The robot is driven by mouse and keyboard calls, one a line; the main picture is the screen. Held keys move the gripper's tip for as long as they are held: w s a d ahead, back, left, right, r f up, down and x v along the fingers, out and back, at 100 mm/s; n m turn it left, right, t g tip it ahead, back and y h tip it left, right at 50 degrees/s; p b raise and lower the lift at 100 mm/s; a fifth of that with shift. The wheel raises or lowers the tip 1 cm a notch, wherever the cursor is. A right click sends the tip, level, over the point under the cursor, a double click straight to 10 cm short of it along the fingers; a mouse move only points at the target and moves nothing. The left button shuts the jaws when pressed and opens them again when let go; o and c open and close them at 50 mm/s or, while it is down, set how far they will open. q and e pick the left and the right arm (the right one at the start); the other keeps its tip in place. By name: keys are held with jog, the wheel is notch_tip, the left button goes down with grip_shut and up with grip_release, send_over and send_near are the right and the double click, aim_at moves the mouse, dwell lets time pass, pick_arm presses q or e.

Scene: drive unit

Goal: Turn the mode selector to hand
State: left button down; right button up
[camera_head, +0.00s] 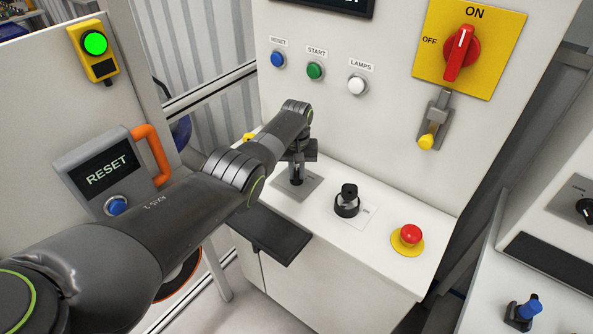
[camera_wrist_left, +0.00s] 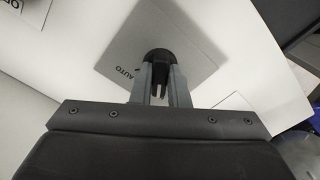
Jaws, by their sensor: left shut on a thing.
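The mode selector is a black knob (camera_wrist_left: 160,58) on a grey plate (camera_wrist_left: 185,35) marked AUTO in the left wrist view. In the head view its plate (camera_head: 287,187) lies on the white console ledge, left of another black knob. My left gripper (camera_head: 297,172) comes down over the selector from above. In the left wrist view its two fingers (camera_wrist_left: 161,92) stand on either side of the black knob's handle, shut on it. The hand partly hides the knob, and no HAND mark can be read. My right gripper is in neither view.
On the ledge are a second black knob (camera_head: 347,202) and a red mushroom button (camera_head: 409,236). Blue, green and white buttons (camera_head: 314,71) and a red rotary switch (camera_head: 462,53) are on the upright panel. An orange handle (camera_head: 152,157) stands left, behind my arm.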

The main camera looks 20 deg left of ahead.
aim_at(297, 172)
pick_arm(q)
jog(key=c, duration=1.4)
grip_release()
jog(key=shift+r, duration=0.1)
jog(key=shift+r, duration=0.6)
notch_tip(297, 172, up, 4)
jog(key=shift+f+p, duration=0.1)
jog(key=shift+p, duration=0.4)
notch_tip(297, 172, up, 12)
jog(key=b, duration=0.2)
jog(key=shift+r+b, duration=0.2)
jog(key=shift+b, duration=0.1)
